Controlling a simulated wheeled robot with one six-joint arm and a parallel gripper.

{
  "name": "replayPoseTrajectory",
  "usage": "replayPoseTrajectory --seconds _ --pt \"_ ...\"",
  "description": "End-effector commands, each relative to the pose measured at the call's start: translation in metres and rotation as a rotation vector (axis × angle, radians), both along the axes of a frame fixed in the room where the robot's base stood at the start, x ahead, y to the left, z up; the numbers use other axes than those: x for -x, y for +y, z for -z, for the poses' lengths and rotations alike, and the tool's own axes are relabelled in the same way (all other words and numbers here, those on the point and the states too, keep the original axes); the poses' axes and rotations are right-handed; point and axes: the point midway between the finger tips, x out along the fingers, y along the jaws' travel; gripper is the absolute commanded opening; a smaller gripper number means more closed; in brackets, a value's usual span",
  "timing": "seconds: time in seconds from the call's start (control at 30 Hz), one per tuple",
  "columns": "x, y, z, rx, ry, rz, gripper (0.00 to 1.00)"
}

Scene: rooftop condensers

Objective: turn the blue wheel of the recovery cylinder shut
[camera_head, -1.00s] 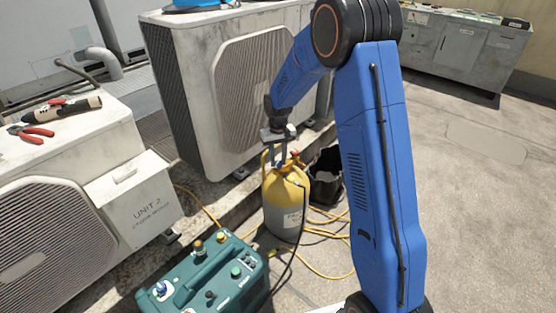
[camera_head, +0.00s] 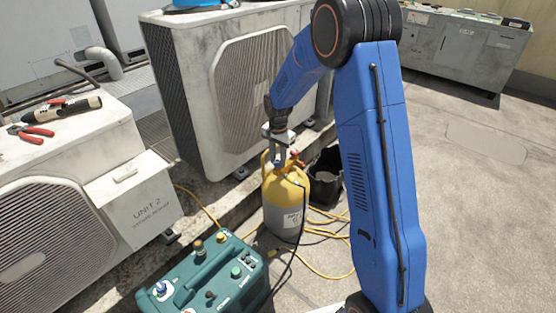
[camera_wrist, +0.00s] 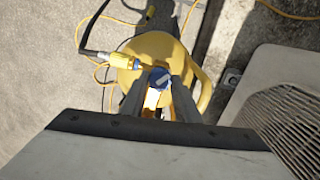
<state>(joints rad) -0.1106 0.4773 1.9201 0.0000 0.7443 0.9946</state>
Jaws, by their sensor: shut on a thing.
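The recovery cylinder (camera_head: 286,203) stands upright on the roof, grey with a yellow top and a yellow collar. In the wrist view its yellow top (camera_wrist: 152,46) is seen from above. The blue wheel (camera_wrist: 159,77) sits on the valve at the cylinder's top, between my fingertips. My gripper (camera_head: 278,158) points down over the cylinder and is shut on the blue wheel. In the wrist view my gripper (camera_wrist: 158,84) has one finger on each side of the wheel. In the head view the wheel is mostly hidden by the fingers.
A teal recovery machine (camera_head: 205,280) stands in front of the cylinder, to the left. A black bucket (camera_head: 327,176) is behind it. Yellow hoses (camera_head: 325,270) lie on the ground. A large condenser (camera_head: 190,80) stands close behind. Open roof lies to the right.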

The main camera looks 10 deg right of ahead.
Motion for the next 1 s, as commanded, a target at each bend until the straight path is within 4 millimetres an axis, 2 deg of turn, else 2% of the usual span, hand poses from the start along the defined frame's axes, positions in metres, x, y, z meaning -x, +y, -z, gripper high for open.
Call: replayPoseTrajectory --seconds 0.6,1.0 --pt "-0.0007 -0.0001 -0.0006 0.0 -0.002 0.575 0.06" --pt "-0.0007 -0.0001 -0.0006 -0.001 -0.002 0.839 0.06"
